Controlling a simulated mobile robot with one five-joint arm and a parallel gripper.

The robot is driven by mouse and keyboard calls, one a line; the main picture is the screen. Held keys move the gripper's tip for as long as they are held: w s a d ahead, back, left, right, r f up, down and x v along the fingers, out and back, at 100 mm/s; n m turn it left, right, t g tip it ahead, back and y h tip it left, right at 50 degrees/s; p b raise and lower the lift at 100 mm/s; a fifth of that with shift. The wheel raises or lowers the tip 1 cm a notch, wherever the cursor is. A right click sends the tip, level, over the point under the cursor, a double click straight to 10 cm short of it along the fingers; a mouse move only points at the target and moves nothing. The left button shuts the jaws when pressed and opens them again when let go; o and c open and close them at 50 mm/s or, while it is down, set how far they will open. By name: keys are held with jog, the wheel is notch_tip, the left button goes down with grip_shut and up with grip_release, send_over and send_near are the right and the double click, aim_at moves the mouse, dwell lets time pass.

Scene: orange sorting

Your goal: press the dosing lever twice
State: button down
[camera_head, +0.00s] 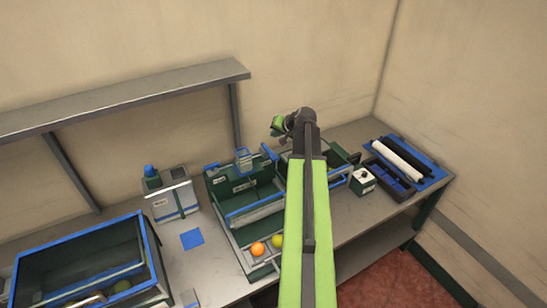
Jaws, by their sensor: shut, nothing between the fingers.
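A green bin with blue edges (219,189) stands at the middle of the bench, with a blue-framed part (243,158) at its back top that may be the dosing lever; I cannot tell for sure. A grey box (175,201) with a blue knob (150,171) stands to its left. My gripper (277,127), small and green, is at the far end of my raised green arm, above and to the right of the blue-framed part and apart from it in the picture. It is shut and empty. My arm hides part of the bench behind it.
An orange fruit (258,248) and a yellow-green one (277,241) lie in the tray below the bin. A large blue-rimmed crate (150,240) stands at left. A grey shelf (130,92) runs behind.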

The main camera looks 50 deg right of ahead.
aim_at(275, 157)
notch_tip(275, 157, down, 9)
jog(key=b, duration=0.8)
jog(key=shift+r+b, duration=0.1)
jog(key=shift+b, duration=0.3)
dwell(1.3)
jog(key=shift+f+b, duration=0.4)
jog(key=shift+s+f+b, duration=0.1)
jog(key=shift+f+b, duration=1.35)
dwell(1.1)
jog(key=shift+r, duration=0.1)
dwell(0.5)
jog(key=shift+r+p, duration=1.8)
jog(key=shift+p, duration=0.1)
notch_tip(275, 157, up, 5)
jog(key=p, duration=0.5)
